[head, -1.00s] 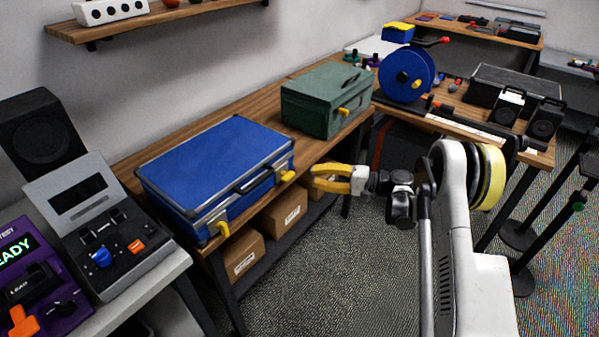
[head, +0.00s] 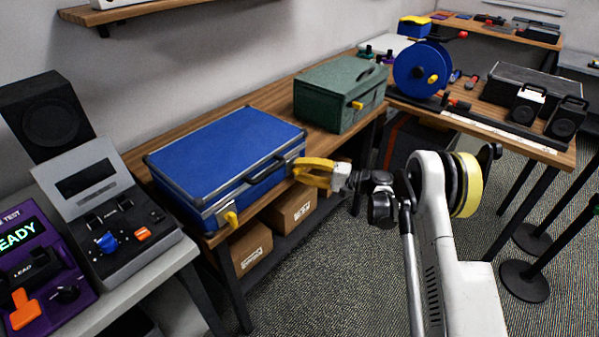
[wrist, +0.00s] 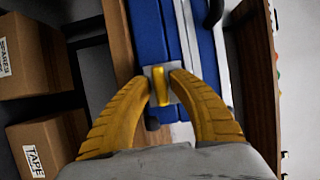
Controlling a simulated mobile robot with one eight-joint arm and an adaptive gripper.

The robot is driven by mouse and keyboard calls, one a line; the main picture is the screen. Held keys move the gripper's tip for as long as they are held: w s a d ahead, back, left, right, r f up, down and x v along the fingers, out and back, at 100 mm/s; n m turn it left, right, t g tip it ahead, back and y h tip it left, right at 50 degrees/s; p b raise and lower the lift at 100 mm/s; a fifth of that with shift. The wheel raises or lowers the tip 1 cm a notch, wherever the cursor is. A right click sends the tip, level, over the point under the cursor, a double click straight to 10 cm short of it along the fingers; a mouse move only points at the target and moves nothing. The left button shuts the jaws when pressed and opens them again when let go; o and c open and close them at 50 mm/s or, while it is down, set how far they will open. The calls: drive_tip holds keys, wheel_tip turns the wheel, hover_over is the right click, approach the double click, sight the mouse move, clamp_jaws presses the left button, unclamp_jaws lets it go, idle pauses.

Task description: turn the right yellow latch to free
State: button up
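The blue case (head: 222,155) lies closed on the wooden bench, its latch side facing the aisle. Its left yellow latch (head: 231,218) shows at the near front corner. The right yellow latch (wrist: 161,86) shows in the wrist view on a small pale plate; in the head view my fingers hide it. My gripper (head: 300,171) is at the right end of the case's front. In the wrist view, my gripper's yellow fingertips (wrist: 160,82) stand apart, one on each side of the right latch. A narrow gap seems to show on either side, so the fingers do not look closed on it.
A green case (head: 335,98) with a yellow latch stands on the bench behind. Cardboard boxes (head: 250,247) sit on the shelf below the bench edge. The case's dark handle (head: 267,170) is left of my gripper. The aisle floor (head: 300,285) is clear.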

drive_tip(key=shift+c, duration=0.4)
clamp_jaws()
drive_tip(key=shift+r+n, duration=0.1)
drive_tip(key=shift+n, duration=0.2)
drive_tip(key=n+h+p, duration=0.1)
drive_tip(key=n, duration=0.2)
drive_tip(key=shift+h, duration=0.3)
drive_tip(key=n+h, duration=0.1)
drive_tip(key=n, duration=0.2)
drive_tip(key=shift+a+h+p, duration=0.1)
drive_tip(key=shift+h+p, duration=0.2)
drive_tip(key=shift+h, duration=0.1)
drive_tip(key=n, duration=0.1)
drive_tip(key=n+t+h, duration=0.1)
drive_tip(key=n, duration=0.1)
drive_tip(key=shift+n+t+h, duration=0.3)
drive_tip(key=n+t+h, duration=0.1)
drive_tip(key=n, duration=0.2)
drive_tip(key=shift+t+h, duration=0.3)
drive_tip(key=shift+t, duration=0.1)
drive_tip(key=shift+n, duration=0.3)
